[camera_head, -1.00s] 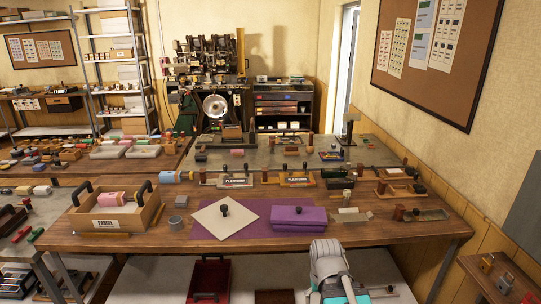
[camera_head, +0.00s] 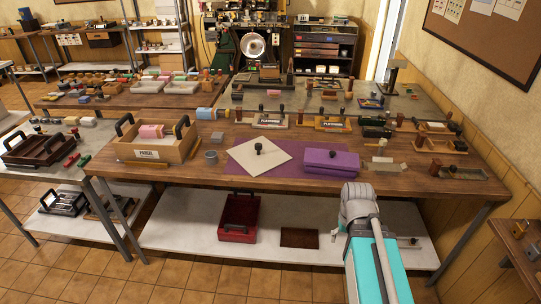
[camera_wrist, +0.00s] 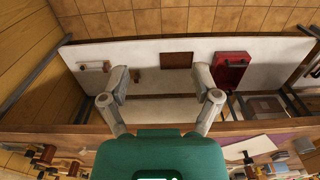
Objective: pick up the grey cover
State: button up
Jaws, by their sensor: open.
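The likely grey cover is a flat, pale grey-beige square plate (camera_head: 262,163) with a black knob on top. It lies turned at an angle on the purple mat (camera_head: 306,176) on the front workbench, left of a purple box (camera_head: 331,162). Part of a pale plate (camera_wrist: 250,147) also shows at the lower right of the wrist view. My gripper (camera_wrist: 163,90) is open and empty in the wrist view, with the white lower shelf in view beyond its fingers. My arm shows at the bench's front edge in the head view; its fingers cannot be made out there.
Small blocks and fixtures stand behind and to the right. Below, a red bin (camera_head: 257,217) sits on the white shelf (camera_head: 180,222).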

aim_at(259, 156)
jog(key=u, duration=0.5)
jog(key=i, duration=0.9)
jog(key=u, duration=0.15)
